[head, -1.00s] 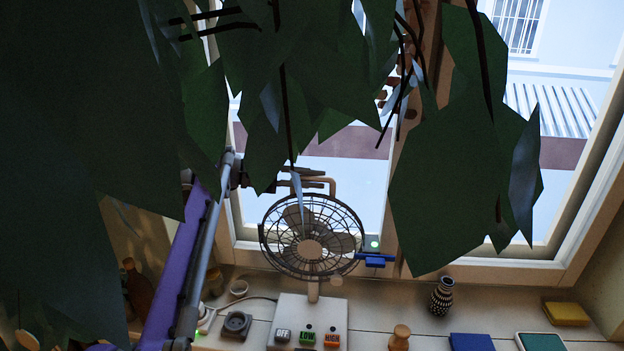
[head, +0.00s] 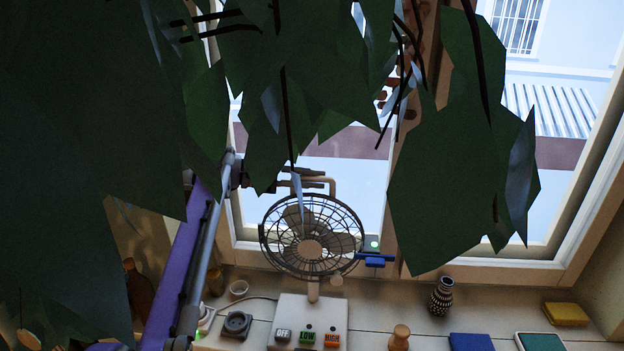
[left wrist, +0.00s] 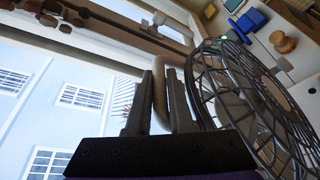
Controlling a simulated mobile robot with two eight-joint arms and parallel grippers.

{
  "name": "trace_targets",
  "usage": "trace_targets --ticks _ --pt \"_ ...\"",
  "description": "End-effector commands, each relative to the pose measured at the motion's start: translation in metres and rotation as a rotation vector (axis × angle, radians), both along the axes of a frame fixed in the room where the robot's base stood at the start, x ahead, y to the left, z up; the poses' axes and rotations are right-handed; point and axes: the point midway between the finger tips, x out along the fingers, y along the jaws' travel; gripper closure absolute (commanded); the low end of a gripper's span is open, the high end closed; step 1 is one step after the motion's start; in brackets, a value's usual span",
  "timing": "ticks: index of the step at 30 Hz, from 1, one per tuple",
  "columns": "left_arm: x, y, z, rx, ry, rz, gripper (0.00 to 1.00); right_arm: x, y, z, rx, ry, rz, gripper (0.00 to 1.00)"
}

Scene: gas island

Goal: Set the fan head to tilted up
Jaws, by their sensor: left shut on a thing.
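The fan has a round wire cage head (head: 312,236) and stands on a pale base (head: 336,312) with OFF, LOW and HIGH buttons. A tan loop handle (head: 334,184) rises at the top of the head. My left gripper (head: 312,180) reaches in from the left and is shut on this handle. The left wrist view shows the handle (left wrist: 158,95) between the two fingers (left wrist: 160,75), with the cage (left wrist: 250,105) close on the right. The head's exact tilt is hard to judge. My right gripper is not in view.
Large dark leaves (head: 455,150) hang in front and hide much of the left and top. A patterned vase (head: 442,296), a wooden knob-shaped piece (head: 399,337) and a yellow block (head: 566,314) stand on the sill. A window is behind the fan.

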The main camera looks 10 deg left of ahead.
Motion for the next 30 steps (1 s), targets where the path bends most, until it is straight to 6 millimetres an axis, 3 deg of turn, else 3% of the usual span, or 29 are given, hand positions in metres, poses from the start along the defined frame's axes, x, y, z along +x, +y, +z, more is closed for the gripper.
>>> trace_targets --ticks 6,12,24,25,26,27,30 --pt "0.039 0.0 0.013 0.001 0.01 0.001 1.0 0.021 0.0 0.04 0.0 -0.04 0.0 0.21" --pt "0.061 0.0 0.008 0.0 0.093 0.002 1.0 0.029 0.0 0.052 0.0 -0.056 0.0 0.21" --pt "0.065 0.0 0.004 -0.002 0.123 0.002 1.0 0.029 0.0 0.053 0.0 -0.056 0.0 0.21" --pt "0.065 0.0 0.004 -0.002 0.123 0.002 0.78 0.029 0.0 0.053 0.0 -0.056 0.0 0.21" --pt "0.065 0.0 0.004 -0.002 0.123 0.002 0.73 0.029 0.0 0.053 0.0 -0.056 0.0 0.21" --pt "0.065 0.0 0.003 -0.001 0.124 0.002 0.68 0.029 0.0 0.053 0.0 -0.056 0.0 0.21" --pt "0.065 0.0 0.003 -0.001 0.123 0.001 0.68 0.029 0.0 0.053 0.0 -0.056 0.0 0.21"
